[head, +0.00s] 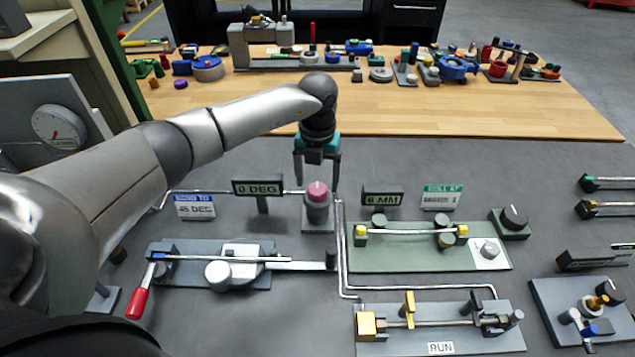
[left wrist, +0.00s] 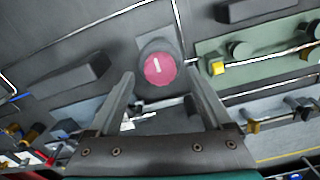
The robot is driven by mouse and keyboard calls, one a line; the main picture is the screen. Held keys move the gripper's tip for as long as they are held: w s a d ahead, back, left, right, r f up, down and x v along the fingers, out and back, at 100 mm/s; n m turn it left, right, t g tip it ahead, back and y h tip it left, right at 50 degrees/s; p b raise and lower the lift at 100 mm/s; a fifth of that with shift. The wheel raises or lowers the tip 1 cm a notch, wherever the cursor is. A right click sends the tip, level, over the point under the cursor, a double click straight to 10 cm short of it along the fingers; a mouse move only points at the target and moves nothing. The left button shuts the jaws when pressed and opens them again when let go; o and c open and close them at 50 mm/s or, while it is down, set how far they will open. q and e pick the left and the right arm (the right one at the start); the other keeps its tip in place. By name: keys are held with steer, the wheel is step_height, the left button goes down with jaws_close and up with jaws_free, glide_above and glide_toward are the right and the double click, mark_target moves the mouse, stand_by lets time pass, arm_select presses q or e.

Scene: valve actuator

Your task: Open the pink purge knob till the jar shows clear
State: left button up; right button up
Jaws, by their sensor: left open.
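The pink purge knob (head: 317,191) sits on top of a grey post on the grey bench, in the middle of the head view. It also shows in the left wrist view (left wrist: 159,70), round, with a short white mark that stands close to vertical. My left gripper (head: 317,182) is open and points down at the knob. In the left wrist view its fingertips (left wrist: 159,76) stand on either side of the knob, with gaps at both sides; I cannot tell their exact height over it. I cannot make out a jar. My right gripper is not in view.
A "0 DEG" sign (head: 257,188) and a blue-and-white "45 DEG" card (head: 195,206) stand left of the knob. A "6 MM" sign (head: 382,196) and green plate (head: 430,258) lie right. A red-handled clamp (head: 137,303) is front left. Thin pipes run beside the post.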

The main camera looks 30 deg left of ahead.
arm_select(q)
steer(key=shift+f, duration=0.95)
jaws_close()
